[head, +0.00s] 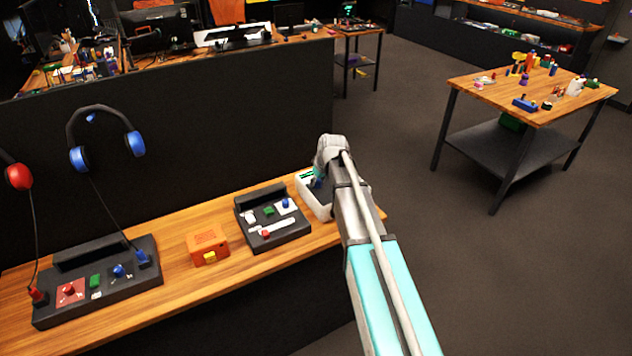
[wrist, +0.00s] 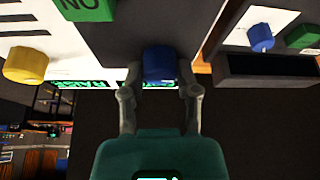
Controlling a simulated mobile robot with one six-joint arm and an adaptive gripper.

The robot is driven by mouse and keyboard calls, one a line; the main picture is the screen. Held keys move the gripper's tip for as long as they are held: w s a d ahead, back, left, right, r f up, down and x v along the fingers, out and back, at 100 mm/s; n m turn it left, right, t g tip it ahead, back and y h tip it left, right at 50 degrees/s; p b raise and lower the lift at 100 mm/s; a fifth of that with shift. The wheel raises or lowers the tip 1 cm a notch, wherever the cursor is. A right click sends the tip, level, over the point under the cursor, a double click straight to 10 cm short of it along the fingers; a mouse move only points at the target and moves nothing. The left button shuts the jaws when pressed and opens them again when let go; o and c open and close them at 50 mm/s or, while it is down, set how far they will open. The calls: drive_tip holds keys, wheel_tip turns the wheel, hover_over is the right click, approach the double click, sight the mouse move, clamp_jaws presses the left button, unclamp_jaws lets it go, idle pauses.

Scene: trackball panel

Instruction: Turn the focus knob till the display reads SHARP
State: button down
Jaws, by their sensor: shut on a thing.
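My gripper (wrist: 160,88) is shut on a blue knob (wrist: 160,62) in the wrist view, with one finger on each side of it. The knob sits on the dark face of a white-edged panel; whether it bears a focus label cannot be told. A display with green lettering (wrist: 82,84) shows beside the fingers, upside down and partly covered, and I cannot read its full reading. In the head view the white panel unit (head: 314,206) stands at the right end of the wooden bench, and my arm hides most of it and the knob.
In the wrist view a yellow knob (wrist: 25,65) and a green block with letters (wrist: 85,8) are on the same panel. A dark control box (head: 272,218) stands beside it on the bench, then an orange box (head: 207,245). A dark partition (head: 220,120) rises behind.

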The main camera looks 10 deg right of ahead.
drive_tip(key=m+h, duration=0.1)
drive_tip(key=m, duration=0.1)
drive_tip(key=m+h, duration=0.1)
drive_tip(key=m, duration=0.1)
drive_tip(key=shift+s+m, duration=0.2)
drive_tip(key=shift+m, duration=0.2)
drive_tip(key=shift+c, duration=1.8)
unclamp_jaws()
drive_tip(key=shift+w, duration=0.1)
drive_tip(key=shift+r, duration=0.1)
